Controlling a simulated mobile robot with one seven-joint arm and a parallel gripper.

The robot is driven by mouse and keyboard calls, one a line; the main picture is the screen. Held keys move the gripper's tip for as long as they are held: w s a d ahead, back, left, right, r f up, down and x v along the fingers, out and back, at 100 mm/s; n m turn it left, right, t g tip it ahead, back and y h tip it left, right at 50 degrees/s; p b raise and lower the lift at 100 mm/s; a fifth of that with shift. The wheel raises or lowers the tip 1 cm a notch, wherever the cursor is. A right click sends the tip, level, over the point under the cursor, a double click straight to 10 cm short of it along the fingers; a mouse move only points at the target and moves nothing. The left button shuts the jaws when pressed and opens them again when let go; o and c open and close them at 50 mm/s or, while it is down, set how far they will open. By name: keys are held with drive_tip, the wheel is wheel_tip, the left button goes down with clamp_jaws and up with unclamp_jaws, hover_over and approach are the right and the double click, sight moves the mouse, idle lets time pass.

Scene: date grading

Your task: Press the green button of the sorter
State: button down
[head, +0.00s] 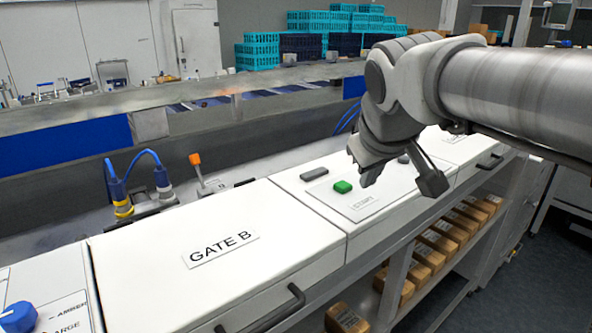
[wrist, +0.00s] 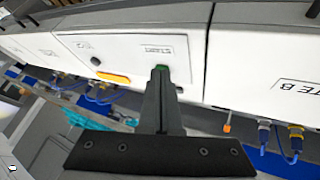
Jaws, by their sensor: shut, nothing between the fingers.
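The green button (head: 343,187) sits on a white sorter panel, beside a label (head: 365,203) that reads START. My gripper (head: 365,181) is shut and empty, pointing down just to the right of the button in the head view. In the wrist view the shut fingertips (wrist: 160,74) overlap the green button (wrist: 161,67), hiding most of it. I cannot tell whether the tips touch the button.
The GATE B cover (head: 160,275) lies to the left, with a black handle (head: 262,315). Boxes (head: 436,242) sit on a shelf below. An orange-tipped lever (head: 196,160) stands behind.

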wheel_tip(320, 180, up, 5)
drive_tip(key=n+t+h, duration=0.1)
drive_tip(key=n, duration=0.1)
hover_over(344, 187)
drive_tip(key=shift+f, duration=0.1)
wheel_tip(344, 187, down, 9)
drive_tip(key=b, duration=0.7)
drive_tip(key=shift+b, duration=0.35)
idle(1.3)
drive_tip(key=shift+f+b, duration=0.25)
drive_tip(key=shift+b, duration=0.05)
